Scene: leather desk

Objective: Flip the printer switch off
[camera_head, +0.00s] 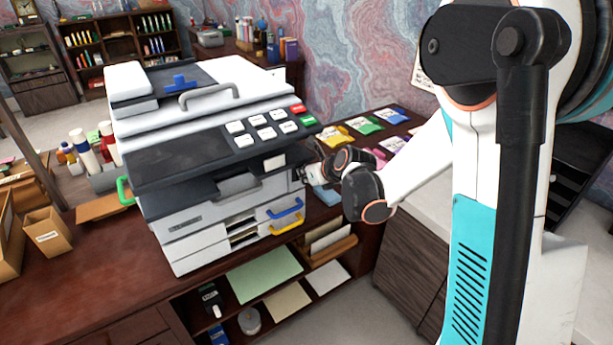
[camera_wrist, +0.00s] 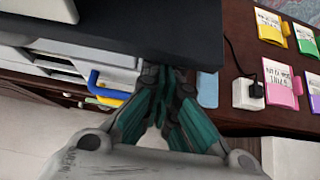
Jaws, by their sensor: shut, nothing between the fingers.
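The printer (camera_head: 215,165), white and dark grey with a panel of white, red and green buttons, stands on the brown desk. In the wrist view its dark upper body (camera_wrist: 130,25) overhangs from the top. My gripper (camera_head: 316,171) is at the printer's right side, below the button panel's edge. In the wrist view my gripper (camera_wrist: 168,78) is shut and empty, its tips close under the dark overhang. I cannot tell whether they touch the printer. I cannot make out the switch in either view; the printer's right side is mostly hidden by my gripper and the viewing angle.
Blue (camera_head: 285,208) and yellow (camera_head: 288,224) handles stick out from the printer's front right. A white socket box (camera_wrist: 248,94) with a black plug and cord sits on the desk to the right, near coloured packets (camera_wrist: 283,87). Open shelves lie below the desk.

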